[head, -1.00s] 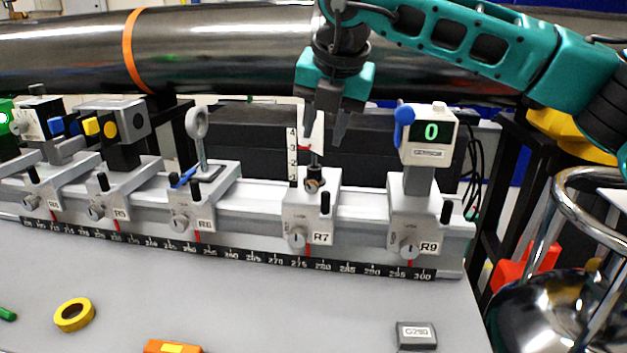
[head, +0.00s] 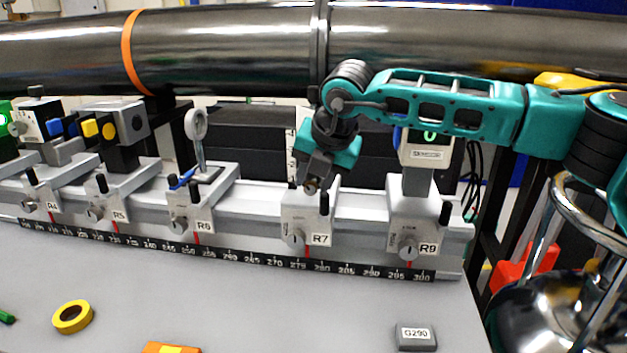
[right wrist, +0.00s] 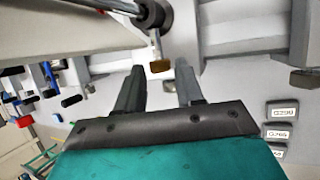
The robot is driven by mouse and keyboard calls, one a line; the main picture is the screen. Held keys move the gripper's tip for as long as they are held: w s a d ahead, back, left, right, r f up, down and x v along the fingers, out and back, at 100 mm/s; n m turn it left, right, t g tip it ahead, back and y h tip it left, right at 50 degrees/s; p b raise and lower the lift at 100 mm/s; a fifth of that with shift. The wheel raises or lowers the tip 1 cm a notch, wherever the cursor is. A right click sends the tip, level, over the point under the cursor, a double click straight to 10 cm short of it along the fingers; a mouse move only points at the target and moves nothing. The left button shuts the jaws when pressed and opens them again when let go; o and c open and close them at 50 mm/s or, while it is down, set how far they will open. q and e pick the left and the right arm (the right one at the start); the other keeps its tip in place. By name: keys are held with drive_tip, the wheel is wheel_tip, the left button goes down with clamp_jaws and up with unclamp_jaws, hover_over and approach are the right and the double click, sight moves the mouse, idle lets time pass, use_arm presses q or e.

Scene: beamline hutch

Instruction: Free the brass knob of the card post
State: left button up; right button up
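The brass knob (head: 311,186) sits low on the card post of carrier R7 (head: 294,212). In the right wrist view the brass knob (right wrist: 160,66) is at the end of a short stem below a dark collar (right wrist: 152,16). My right gripper (head: 315,177) is at the post, pointing down toward the knob. In the right wrist view my right gripper (right wrist: 160,80) is open, with the knob between and just ahead of its two fingertips; I see no contact. The gripper hides most of the card (head: 291,170). My left gripper is not in view.
Carrier R9 (head: 410,212) with its numbered display box (head: 427,155) stands to the right, close under my forearm. Carrier R6 (head: 190,205) with a ring holder (head: 196,125) stands left. The dark pipe (head: 230,45) runs behind.

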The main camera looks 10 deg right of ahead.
drive_tip(key=shift+w+f, duration=0.25)
drive_tip(key=shift+f, duration=0.2)
clamp_jaws()
drive_tip(key=shift+a+h, duration=0.15)
drive_tip(key=shift+h, duration=0.15)
drive_tip(key=h, duration=0.1)
drive_tip(key=g+h+p, duration=0.1)
drive_tip(key=shift+w+a+r+n+g+h, duration=0.1)
drive_tip(key=shift+a+r+n+g+h, duration=0.05)
drive_tip(key=shift+a+n+g+h, duration=0.2)
drive_tip(key=shift+w+a+n+g+h+p, duration=0.1)
drive_tip(key=shift+n+g+h+p, duration=0.15)
drive_tip(key=shift+h+p, duration=0.35)
drive_tip(key=shift+w+a+n+g+h+p, duration=0.1)
drive_tip(key=shift+g+h+p, duration=0.15)
drive_tip(key=shift+h, duration=0.6)
